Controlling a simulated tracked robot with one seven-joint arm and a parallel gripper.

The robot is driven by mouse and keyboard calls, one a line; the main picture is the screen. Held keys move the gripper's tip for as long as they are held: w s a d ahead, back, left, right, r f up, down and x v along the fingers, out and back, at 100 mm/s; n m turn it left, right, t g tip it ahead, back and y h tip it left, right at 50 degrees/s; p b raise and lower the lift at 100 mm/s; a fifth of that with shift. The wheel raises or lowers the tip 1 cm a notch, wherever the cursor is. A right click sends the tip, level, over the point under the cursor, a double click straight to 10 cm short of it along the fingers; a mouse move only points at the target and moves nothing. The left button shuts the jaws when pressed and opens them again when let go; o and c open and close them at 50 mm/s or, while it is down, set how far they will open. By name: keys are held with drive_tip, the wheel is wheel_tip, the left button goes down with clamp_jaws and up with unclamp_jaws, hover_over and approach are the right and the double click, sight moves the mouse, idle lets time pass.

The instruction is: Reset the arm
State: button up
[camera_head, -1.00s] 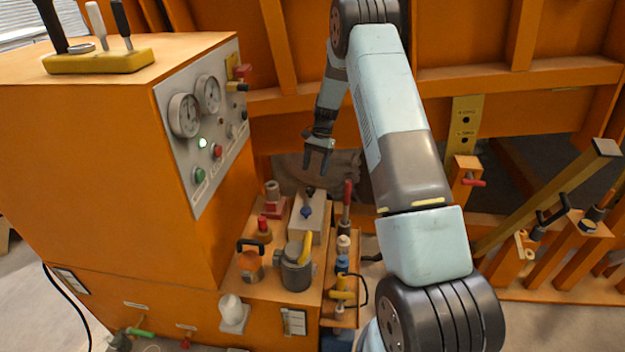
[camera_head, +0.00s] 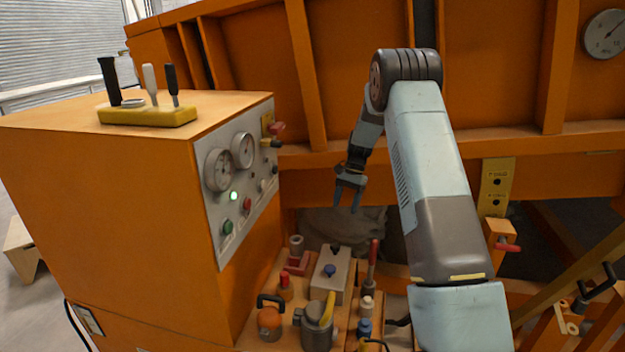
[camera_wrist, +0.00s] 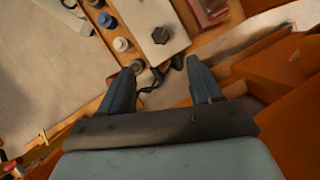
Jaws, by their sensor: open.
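My gripper (camera_head: 348,196) hangs from my raised, folded arm in the head view, fingers pointing down. It is open and empty, above and behind the shelf of fittings and in front of the orange sandbed frame. In the wrist view my gripper (camera_wrist: 160,85) shows two bluish fingers spread apart with nothing between them. Beyond the fingertips lies a pale block with a dark hex bolt (camera_wrist: 160,36). The fingers look apart from it.
An orange control cabinet (camera_head: 110,220) with gauges and levers stands at left. A shelf below holds a grey pot (camera_head: 317,328), an orange-bodied fitting (camera_head: 269,322) and a pale block (camera_head: 331,275). The orange sandbed frame (camera_head: 490,80) closes off the back. A yellow plate (camera_head: 496,186) is at right.

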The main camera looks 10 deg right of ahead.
drive_tip(key=s+a+r+n+t+h, duration=0.1)
drive_tip(key=s+r+n+t, duration=0.1)
drive_tip(key=s+r, duration=0.95)
drive_tip(key=s+a+r+n+t+h, duration=0.1)
drive_tip(key=s+a+r+n+t, duration=0.1)
drive_tip(key=s+r, duration=0.95)
drive_tip(key=s+r+n+t, duration=0.2)
drive_tip(key=s+r, duration=0.1)
drive_tip(key=s, duration=0.8)
drive_tip(key=s+r+n+t+h, duration=0.1)
drive_tip(key=s+r, duration=0.3)
drive_tip(key=s, duration=0.7)
drive_tip(key=shift+a+n+t, duration=0.15)
drive_tip(key=shift+n+t, duration=0.75)
drive_tip(key=shift+s, duration=0.1)
